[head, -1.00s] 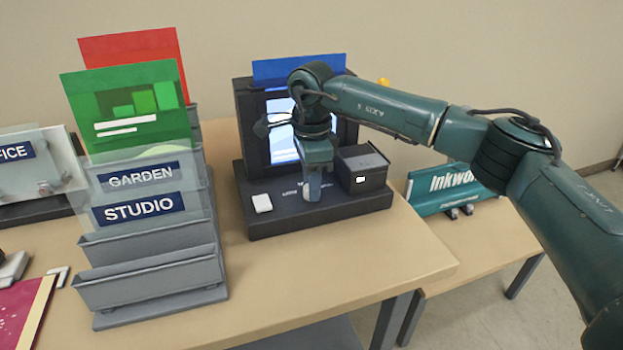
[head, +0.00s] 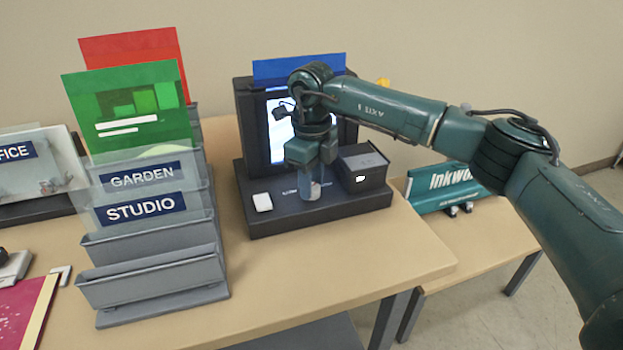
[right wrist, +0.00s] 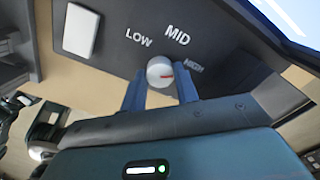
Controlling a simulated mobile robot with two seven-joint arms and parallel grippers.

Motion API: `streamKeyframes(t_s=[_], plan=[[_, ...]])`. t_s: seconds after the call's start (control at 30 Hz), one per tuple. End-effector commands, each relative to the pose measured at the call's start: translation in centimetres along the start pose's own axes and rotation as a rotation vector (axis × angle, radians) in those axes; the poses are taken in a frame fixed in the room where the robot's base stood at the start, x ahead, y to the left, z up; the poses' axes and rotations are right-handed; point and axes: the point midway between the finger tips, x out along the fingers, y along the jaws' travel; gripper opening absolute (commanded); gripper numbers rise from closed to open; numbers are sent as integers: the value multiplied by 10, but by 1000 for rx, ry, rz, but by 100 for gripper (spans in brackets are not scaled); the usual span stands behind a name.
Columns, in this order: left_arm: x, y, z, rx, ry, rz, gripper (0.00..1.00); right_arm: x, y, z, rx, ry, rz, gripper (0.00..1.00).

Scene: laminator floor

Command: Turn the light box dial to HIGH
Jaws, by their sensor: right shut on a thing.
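The black light box (head: 330,212) stands on the table, with a lit screen at its back. Its round pale dial (right wrist: 160,70) has a red mark and sits on the base by the printed words LOW, MID and HIGH. The red mark points right, roughly toward HIGH (right wrist: 194,67), in the right wrist view. My right gripper (head: 311,191) points down and is shut on the dial, a finger on each side; it also shows in the right wrist view (right wrist: 161,88). In the head view the fingers mostly hide the dial. My left gripper is not in view.
A white switch (head: 262,202) lies left on the base, and a black block (head: 362,169) stands close right of my gripper. A grey sign rack (head: 150,275) stands to the left. A teal Inkwo-labelled thing (head: 440,190) lies on the right. The table front is clear.

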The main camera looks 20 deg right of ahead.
Motion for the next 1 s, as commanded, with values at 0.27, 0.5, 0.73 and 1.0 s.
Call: streamKeyframes(t_s=[0.27,0.5,0.73,1.0], plan=[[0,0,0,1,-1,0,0,-1,-1,0,57,1,-2,7],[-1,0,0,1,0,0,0,-1,-1,0,62,0,-1,7],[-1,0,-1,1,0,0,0,-1,-1,0,62,0,-1,35],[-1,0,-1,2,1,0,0,0,0,0,60,0,0,52]])
